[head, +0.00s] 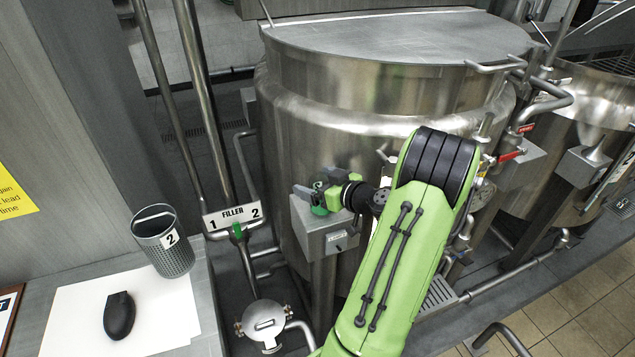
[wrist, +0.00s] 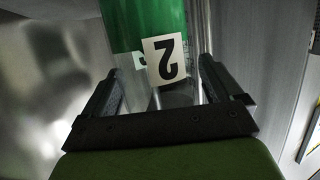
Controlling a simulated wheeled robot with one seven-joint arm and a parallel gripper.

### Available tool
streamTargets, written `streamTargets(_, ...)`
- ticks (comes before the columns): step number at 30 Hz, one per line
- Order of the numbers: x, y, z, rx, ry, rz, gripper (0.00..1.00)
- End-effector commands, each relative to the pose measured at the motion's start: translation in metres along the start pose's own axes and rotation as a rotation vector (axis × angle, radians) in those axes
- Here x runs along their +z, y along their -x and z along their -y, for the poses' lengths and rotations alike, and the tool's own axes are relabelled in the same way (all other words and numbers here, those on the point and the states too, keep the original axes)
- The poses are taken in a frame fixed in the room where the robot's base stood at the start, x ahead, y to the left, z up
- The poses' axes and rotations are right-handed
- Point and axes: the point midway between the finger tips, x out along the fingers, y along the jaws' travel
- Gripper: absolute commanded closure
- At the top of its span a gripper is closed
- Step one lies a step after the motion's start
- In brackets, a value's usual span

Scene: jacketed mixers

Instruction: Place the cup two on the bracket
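Cup two (wrist: 155,22) fills the space between my fingers in the wrist view. It is a clear cup, green toward the top of that view, with an upside-down white "2" label. My gripper (wrist: 163,82) has a dark finger along each side of it and appears shut on it. In the head view my gripper (head: 309,193) points left above a grey box, and the cup's green part (head: 319,211) shows just below the fingers. I cannot tell whether the cup touches the box.
A grey box (head: 325,238) stands in front of the steel tank (head: 330,100). A mesh container labelled 2 (head: 165,245) and a black mouse (head: 119,315) are on the counter (head: 205,300).

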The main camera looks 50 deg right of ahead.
Motion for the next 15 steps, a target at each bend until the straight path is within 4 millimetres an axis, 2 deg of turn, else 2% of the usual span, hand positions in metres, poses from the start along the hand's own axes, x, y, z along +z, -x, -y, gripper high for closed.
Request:
streamTargets(8, -0.006, 0.003, 0.000, 0.001, -0.002, 0.000, 0.07)
streamTargets(15, 0.000, 0.066, -0.001, 0.009, -0.001, 0.000, 0.07)
